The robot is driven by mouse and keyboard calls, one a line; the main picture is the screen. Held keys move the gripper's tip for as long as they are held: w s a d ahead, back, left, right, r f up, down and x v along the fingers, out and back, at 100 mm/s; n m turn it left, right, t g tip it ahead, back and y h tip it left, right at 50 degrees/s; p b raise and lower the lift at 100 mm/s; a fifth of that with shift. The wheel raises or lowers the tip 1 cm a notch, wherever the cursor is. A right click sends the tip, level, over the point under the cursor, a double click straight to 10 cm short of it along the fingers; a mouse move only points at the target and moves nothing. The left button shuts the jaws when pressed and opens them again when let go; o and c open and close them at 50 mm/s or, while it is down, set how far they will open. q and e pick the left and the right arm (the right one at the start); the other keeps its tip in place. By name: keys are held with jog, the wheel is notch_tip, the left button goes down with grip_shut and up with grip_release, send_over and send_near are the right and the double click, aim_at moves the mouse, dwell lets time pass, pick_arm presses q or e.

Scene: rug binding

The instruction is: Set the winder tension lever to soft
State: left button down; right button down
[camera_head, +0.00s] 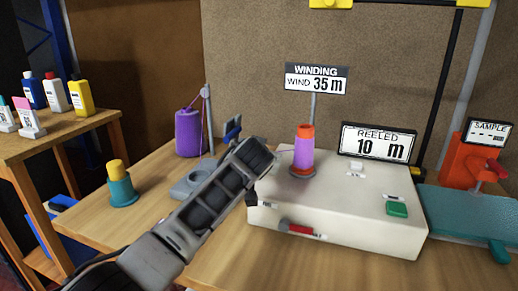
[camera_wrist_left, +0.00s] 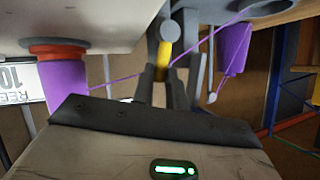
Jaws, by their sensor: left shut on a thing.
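The winder (camera_head: 345,210) is a cream box carrying an orange and purple spool (camera_head: 304,150). A red-handled lever (camera_head: 297,228) is on its front face, between small white labels too small to read; I cannot tell its setting. My left gripper (camera_wrist_left: 165,80) shows from its wrist view between the winder spool (camera_wrist_left: 66,85) and the purple cone (camera_wrist_left: 233,48). Its fingers are shut on a small yellow piece (camera_wrist_left: 163,62) with a round grey end. In the head view the arm hides the fingertips. My right gripper is not in view.
A purple thread (camera_wrist_left: 125,78) runs past my left fingers. The cone stand (camera_head: 193,182) and a teal and yellow pot (camera_head: 121,185) are on the wooden table. The REELED display (camera_head: 377,143) reads 10 m; the WINDING sign (camera_head: 316,79) says 35 m.

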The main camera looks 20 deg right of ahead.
pick_arm(q)
jog(key=c, duration=1.4)
grip_release()
jog(key=p+v, duration=0.1)
jog(key=v, duration=1.5)
jog(key=shift+a, duration=0.1)
